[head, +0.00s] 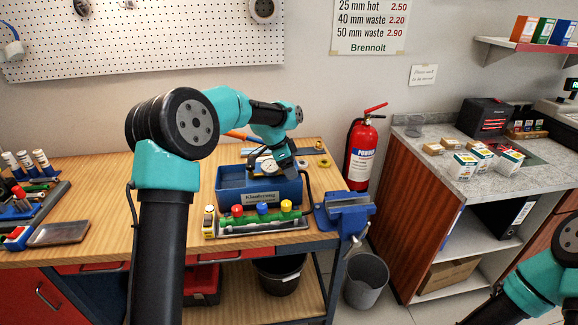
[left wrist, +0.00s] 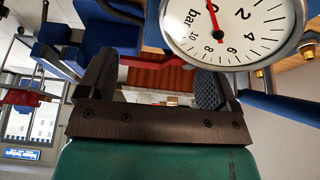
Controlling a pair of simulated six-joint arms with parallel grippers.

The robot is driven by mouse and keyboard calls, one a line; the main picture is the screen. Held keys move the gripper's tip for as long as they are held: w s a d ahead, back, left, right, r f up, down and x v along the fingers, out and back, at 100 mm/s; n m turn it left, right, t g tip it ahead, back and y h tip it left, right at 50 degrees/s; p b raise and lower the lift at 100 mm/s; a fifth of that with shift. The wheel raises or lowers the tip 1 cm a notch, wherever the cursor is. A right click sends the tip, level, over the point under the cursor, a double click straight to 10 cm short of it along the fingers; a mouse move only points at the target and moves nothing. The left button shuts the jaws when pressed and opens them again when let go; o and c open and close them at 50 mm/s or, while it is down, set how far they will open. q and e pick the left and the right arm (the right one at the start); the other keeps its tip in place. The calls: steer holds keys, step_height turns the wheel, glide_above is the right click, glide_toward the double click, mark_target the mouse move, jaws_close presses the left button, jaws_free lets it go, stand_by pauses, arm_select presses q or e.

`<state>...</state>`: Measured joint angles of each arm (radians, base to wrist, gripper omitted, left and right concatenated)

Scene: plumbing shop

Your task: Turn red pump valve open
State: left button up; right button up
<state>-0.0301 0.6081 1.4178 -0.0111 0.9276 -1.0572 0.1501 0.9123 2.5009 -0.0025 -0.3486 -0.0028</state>
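The blue pump box (head: 258,192), with a name label and a round white gauge (head: 269,166), stands on the wooden bench. I cannot tell which part is the red pump valve. My left gripper (head: 279,166) is over the box beside the gauge. In the left wrist view its two dark fingers (left wrist: 154,78) are apart with nothing gripped; the gauge (left wrist: 236,28) is close to the right finger. My right gripper is out of view.
A blue vise (head: 345,208) is at the bench's right front corner. A red fire extinguisher (head: 360,155) stands behind it. Tools and a tray (head: 58,233) are on the left. A grey bin (head: 366,281) stands on the floor. Bare wood (head: 105,190) lies left of the box.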

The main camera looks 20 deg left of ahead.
arm_select(q)
steer(key=c, duration=0.5)
steer(key=shift+d+n, duration=0.1)
steer(key=shift+n, duration=0.2)
steer(key=n, duration=0.1)
steer(key=d+n+t, duration=0.1)
steer(key=n, duration=0.1)
steer(key=shift+w+n+y, duration=0.2)
steer(key=shift+n+y, duration=0.1)
steer(key=shift+y, duration=0.1)
steer(key=n, duration=0.1)
steer(key=n+y, duration=0.1)
steer(key=n+t, duration=0.1)
steer(key=shift+w+d+n, duration=0.3)
steer(key=shift+w+n, duration=0.1)
steer(key=n, duration=0.1)
steer(key=w+n+y, duration=0.1)
steer(key=n, duration=0.1)
steer(key=n+y, duration=0.1)
steer(key=n, duration=0.1)
steer(key=shift+w+d, duration=0.15)
steer(key=shift+d, duration=0.1)
steer(key=n+y, duration=0.1)
steer(key=n, duration=0.1)
steer(key=w+n+y, duration=0.1)
steer(key=n, duration=0.2)
steer(key=shift+w+n, duration=0.2)
steer(key=shift+n, duration=0.1)
steer(key=shift+o, duration=0.2)
steer(key=shift+y, duration=0.3)
